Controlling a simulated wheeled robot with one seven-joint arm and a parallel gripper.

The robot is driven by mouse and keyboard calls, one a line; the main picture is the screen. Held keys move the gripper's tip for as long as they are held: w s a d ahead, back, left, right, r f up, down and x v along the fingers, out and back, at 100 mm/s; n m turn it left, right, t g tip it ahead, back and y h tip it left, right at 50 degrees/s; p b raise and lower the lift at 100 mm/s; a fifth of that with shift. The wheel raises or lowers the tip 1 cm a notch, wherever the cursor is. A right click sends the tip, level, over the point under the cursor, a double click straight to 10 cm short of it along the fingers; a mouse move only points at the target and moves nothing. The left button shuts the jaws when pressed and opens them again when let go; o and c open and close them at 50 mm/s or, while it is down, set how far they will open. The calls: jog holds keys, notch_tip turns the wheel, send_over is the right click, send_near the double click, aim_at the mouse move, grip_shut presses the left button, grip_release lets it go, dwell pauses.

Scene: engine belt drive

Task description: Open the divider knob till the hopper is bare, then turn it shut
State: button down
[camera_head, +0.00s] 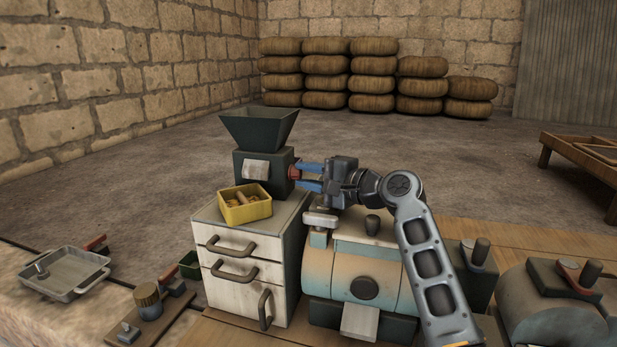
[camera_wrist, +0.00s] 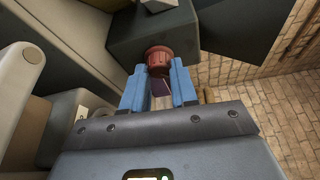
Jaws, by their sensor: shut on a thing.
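The divider (camera_head: 265,165) is a dark green box with a light spout on its front, standing on a white drawer cabinet (camera_head: 245,250). The dark hopper (camera_head: 258,128) flares open on top of it; from this angle I cannot see whether anything lies inside. The red knob (camera_head: 294,172) is on the divider's right side and also shows in the wrist view (camera_wrist: 159,59). My gripper (camera_head: 308,177) reaches it from the right, its blue fingers shut on the knob. A yellow bin (camera_head: 247,214) with several tan pieces in it sits below the spout.
A pale blue rounded machine (camera_head: 352,275) stands right of the cabinet, under my arm. A grey metal tray (camera_head: 65,272) and a brass-topped fitting (camera_head: 148,300) lie at lower left. Stacked brown sacks (camera_head: 330,75) are far back. Open floor lies behind the divider.

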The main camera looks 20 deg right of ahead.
jog(key=shift+f, duration=0.1)
jog(key=c, duration=0.9)
grip_release()
notch_tip(320, 180, up, 4)
jog(key=shift+r, duration=0.15)
jog(key=s+d+r, duration=0.2)
jog(key=d, duration=0.1)
jog(key=s+d+r, duration=0.2)
jog(key=d, duration=0.1)
jog(key=s+d+r, duration=0.2)
jog(key=d, duration=0.2)
jog(key=shift+r+b, duration=0.35)
jog(key=shift+r, duration=0.05)
